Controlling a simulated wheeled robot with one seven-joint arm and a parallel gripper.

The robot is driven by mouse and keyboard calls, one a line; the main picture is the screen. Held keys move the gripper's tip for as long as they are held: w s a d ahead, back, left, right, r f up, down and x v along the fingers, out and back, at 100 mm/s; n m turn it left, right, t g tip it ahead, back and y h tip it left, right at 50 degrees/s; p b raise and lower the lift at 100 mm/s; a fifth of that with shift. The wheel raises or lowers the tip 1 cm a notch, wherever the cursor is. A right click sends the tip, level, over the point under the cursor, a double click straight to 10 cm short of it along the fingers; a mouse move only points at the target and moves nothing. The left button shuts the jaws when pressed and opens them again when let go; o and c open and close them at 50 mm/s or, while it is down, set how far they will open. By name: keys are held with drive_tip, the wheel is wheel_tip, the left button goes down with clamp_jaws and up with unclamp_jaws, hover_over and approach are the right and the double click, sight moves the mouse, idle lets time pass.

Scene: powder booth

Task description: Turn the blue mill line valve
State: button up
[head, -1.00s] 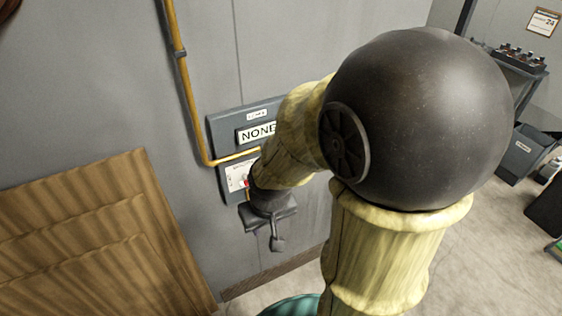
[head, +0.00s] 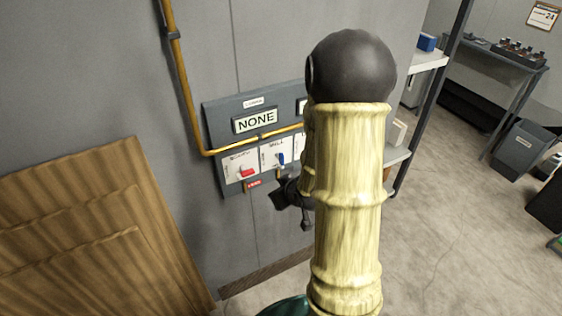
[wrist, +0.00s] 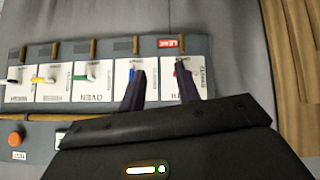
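The blue mill valve handle (head: 281,159) stands upright on its white plate (head: 269,158) in the head view, to the right of the red valve (head: 246,173). In the wrist view the panel appears upside down, and the blue handle (wrist: 140,73) shows by the tip of the left finger. The red handle (wrist: 175,71) shows by the right finger. My gripper (wrist: 160,68) has its two dark fingers spread with nothing between them. In the head view my gripper (head: 284,194) is below and right of the blue handle. Contact cannot be told.
The grey panel (head: 212,113) carries a "NONE" sign (head: 256,121). A yellow pipe (head: 184,85) runs down the wall to it. The wrist view shows a green handle (wrist: 84,78), a yellow handle (wrist: 42,80) and an orange button (wrist: 16,138). Wooden boards (head: 90,240) lean at left.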

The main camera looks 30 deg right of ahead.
sight(283, 158)
drive_tip(key=s+d+f+m+t+b, duration=0.1)
drive_tip(key=d+f+t+b, duration=0.2)
drive_tip(key=d+t, duration=0.5)
drive_tip(key=shift+s+m+t+y+b, duration=0.4)
drive_tip(key=shift+t+b, duration=0.1)
drive_tip(key=shift+w, duration=0.1)
drive_tip(key=w+p, duration=0.1)
drive_tip(key=w, duration=0.4)
drive_tip(key=w+p, duration=0.1)
drive_tip(key=w, duration=0.4)
drive_tip(key=w+p, duration=0.2)
drive_tip(key=w, duration=0.4)
drive_tip(key=shift+w+a, duration=0.1)
drive_tip(key=shift+a, duration=0.25)
drive_tip(key=shift+w, duration=0.6)
clamp_jaws()
